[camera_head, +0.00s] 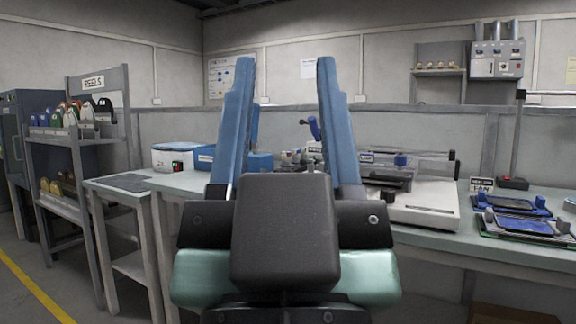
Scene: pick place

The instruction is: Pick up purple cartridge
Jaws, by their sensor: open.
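My gripper (286,62) fills the middle of the view, its two blue fingers pointing up and wide apart. It is open, and nothing is seen held between the fingers. I cannot pick out a purple cartridge for certain. A small blue-purple piece (312,126) shows between the fingers, farther back above the workbench; I cannot tell what it is. The gripper's body and fingers hide part of the bench behind them.
A workbench (455,258) runs behind my gripper. On it are a white box (172,157), a blue bin (206,155), a white machine (425,208) and blue fixtures (515,226) at the right. A reel shelf (128,150) stands left. Open floor lies at lower left.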

